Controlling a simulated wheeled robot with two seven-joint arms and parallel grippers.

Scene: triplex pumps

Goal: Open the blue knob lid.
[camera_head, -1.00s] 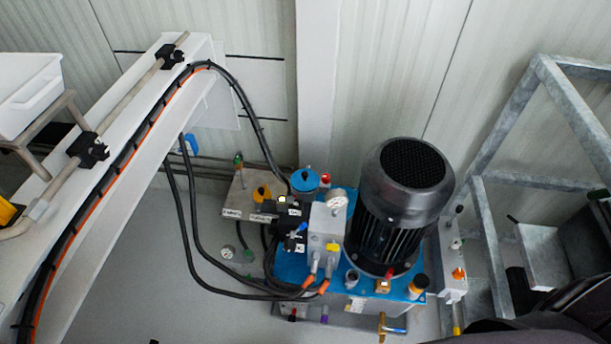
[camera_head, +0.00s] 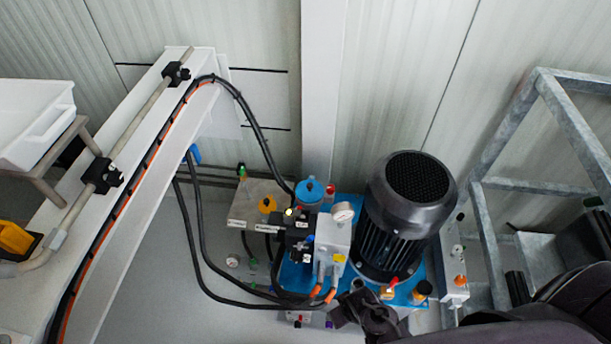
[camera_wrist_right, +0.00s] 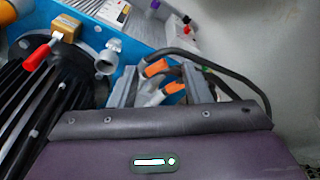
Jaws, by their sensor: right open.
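The blue knob lid (camera_head: 310,189) is a round blue cap with a small knob on top. It sits on the pump unit, left of the pressure gauge (camera_head: 342,212), in the head view. It looks closed. It does not show in the right wrist view. My right gripper (camera_head: 356,302) is at the front edge of the pump's blue base, below and right of the lid and apart from it. It is open, with its two grey fingers (camera_wrist_right: 160,88) apart and orange-ended hoses visible between and behind them. My left gripper is not in view.
A large black motor (camera_head: 407,205) stands right of the lid. Black hoses (camera_head: 205,245) loop at its left. A metal frame (camera_head: 485,235) is at the right. A white beam (camera_head: 135,180) and a white bin (camera_head: 35,125) are at the left.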

